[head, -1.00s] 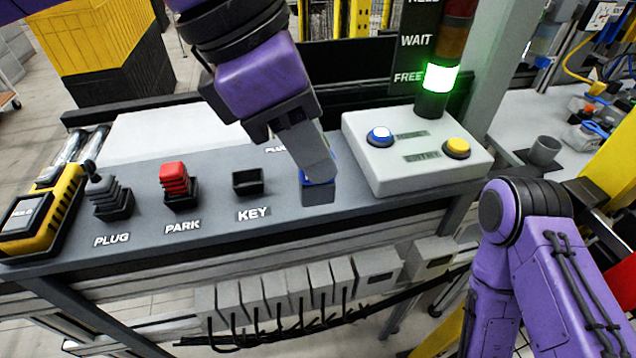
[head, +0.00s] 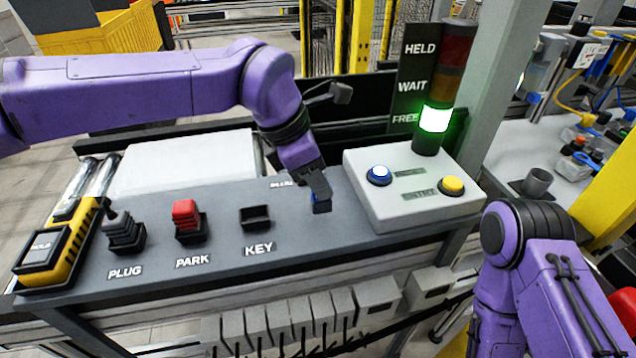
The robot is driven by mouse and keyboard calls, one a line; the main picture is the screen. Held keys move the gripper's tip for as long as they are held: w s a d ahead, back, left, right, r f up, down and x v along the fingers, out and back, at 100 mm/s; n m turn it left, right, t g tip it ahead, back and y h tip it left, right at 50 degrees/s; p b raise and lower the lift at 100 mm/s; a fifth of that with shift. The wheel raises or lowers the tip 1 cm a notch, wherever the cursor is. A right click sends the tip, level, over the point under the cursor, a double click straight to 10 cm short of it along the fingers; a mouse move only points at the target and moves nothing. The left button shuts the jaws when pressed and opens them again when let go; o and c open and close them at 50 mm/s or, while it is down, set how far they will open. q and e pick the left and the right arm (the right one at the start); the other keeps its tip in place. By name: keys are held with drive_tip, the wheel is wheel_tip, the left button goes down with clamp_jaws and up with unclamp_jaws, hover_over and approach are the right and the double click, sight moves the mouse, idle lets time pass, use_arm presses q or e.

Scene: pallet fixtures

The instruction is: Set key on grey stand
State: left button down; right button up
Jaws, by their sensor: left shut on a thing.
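My left gripper (head: 319,196) comes in from the upper left and points down over the grey panel, right of the KEY label.
On the panel (head: 300,245), a red block (head: 187,212) sits in the PARK holder and a grey ribbed plug (head: 122,230) at PLUG. A white box (head: 405,205) with blue and yellow buttons stands close right of my left gripper. The light tower (head: 437,118) glows green at FREE.

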use_arm(q)
drive_tip(key=shift+f, duration=0.95)
drive_tip(key=shift+f, duration=0.1)
drive_tip(key=c, duration=1)
unclamp_jaws()
drive_tip(key=shift+r, duration=0.25)
drive_tip(key=v, duration=1.1)
drive_tip(key=shift+s+a+r, duration=0.15)
drive_tip(key=shift+a+r, duration=0.1)
drive_tip(key=shift+r, duration=0.05)
